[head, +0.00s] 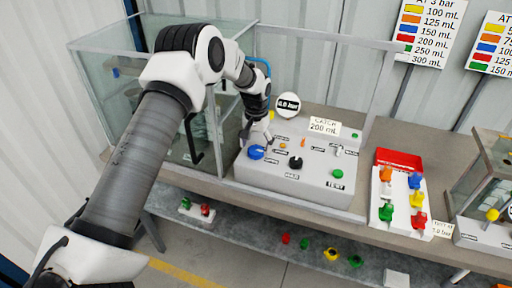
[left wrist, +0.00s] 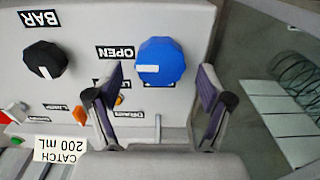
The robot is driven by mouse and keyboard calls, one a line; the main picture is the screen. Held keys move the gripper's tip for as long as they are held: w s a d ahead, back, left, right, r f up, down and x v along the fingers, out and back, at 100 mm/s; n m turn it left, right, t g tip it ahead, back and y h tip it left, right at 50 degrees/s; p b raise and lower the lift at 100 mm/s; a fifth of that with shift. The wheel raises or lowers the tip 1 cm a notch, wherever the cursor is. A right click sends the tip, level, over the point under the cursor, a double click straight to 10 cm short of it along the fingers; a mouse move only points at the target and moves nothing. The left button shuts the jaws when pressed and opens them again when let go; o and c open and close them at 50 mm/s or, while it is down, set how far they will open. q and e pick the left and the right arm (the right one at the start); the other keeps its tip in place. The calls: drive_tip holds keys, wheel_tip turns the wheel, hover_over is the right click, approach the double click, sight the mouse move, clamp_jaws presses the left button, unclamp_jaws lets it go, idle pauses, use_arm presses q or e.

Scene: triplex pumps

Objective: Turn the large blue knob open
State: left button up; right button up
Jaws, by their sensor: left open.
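The large blue knob (head: 256,152) sits at the left end of the grey control panel (head: 300,178) in the head view. In the left wrist view the blue knob (left wrist: 161,62) shows face-on with a white pointer mark toward its left side, where the OPEN label (left wrist: 115,52) is. My left gripper (head: 262,141) is over the panel close to the knob. In the left wrist view its two fingers (left wrist: 160,82) are apart, one on each side of the knob's lower part, with nothing between them gripped. Whether they touch the knob cannot be told. My right gripper is not in view.
A black knob (left wrist: 46,59) labelled BAR, small orange parts and a CATCH 200 mL card (head: 323,127) are on the panel. A glass enclosure (head: 150,95) stands around the left and back. A rack of coloured valves (head: 400,200) stands to the right.

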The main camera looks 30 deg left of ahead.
sight(256, 149)
use_arm(q)
wheel_tip(256, 149, up, 11)
drive_tip(key=shift+f, duration=0.1)
idle(0.4)
